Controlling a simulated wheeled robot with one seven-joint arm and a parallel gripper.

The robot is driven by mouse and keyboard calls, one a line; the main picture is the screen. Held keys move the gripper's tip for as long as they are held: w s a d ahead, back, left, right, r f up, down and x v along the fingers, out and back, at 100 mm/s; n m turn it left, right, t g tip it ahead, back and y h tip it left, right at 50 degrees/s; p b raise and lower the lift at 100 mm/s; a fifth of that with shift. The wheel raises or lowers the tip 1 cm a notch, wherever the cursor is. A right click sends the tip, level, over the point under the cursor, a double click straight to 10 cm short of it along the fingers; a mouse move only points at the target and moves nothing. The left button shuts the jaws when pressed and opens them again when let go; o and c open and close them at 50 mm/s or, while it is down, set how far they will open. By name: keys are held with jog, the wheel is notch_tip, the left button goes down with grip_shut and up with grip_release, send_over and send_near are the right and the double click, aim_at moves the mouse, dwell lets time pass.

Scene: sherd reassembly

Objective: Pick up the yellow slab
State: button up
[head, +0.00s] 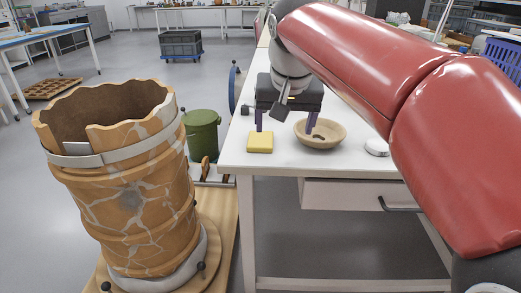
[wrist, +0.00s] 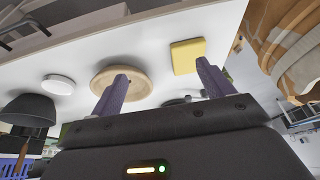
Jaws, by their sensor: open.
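The yellow slab (head: 260,142) lies flat on the white table near its front left corner, just left of a shallow tan bowl. In the wrist view the slab (wrist: 187,56) shows beyond and between my two fingertips, nearer the right one. My gripper (head: 283,122) is above the table, behind the slab and bowl in the head view. Its purple fingers, also seen in the wrist view (wrist: 163,78), are wide apart with nothing between them. The gripper is apart from the slab.
The tan bowl (head: 320,133) stands close to the slab's right, with small dark pieces in it. A white round object (head: 377,147) lies further right. A large cracked orange vessel (head: 125,190) stands left of the white table (head: 350,165). A green bin (head: 202,134) is behind it.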

send_near(260, 139)
jog(key=shift+w+f+b, duration=0.1)
jog(key=shift+f+b, duration=0.2)
jog(key=shift+b, duration=0.05)
jog(key=b+x, duration=0.1)
jog(key=x, duration=0.6)
jog(key=shift+w+f, duration=0.2)
jog(key=shift+f, duration=0.05)
jog(key=c, duration=1.1)
jog(key=shift+r, duration=0.1)
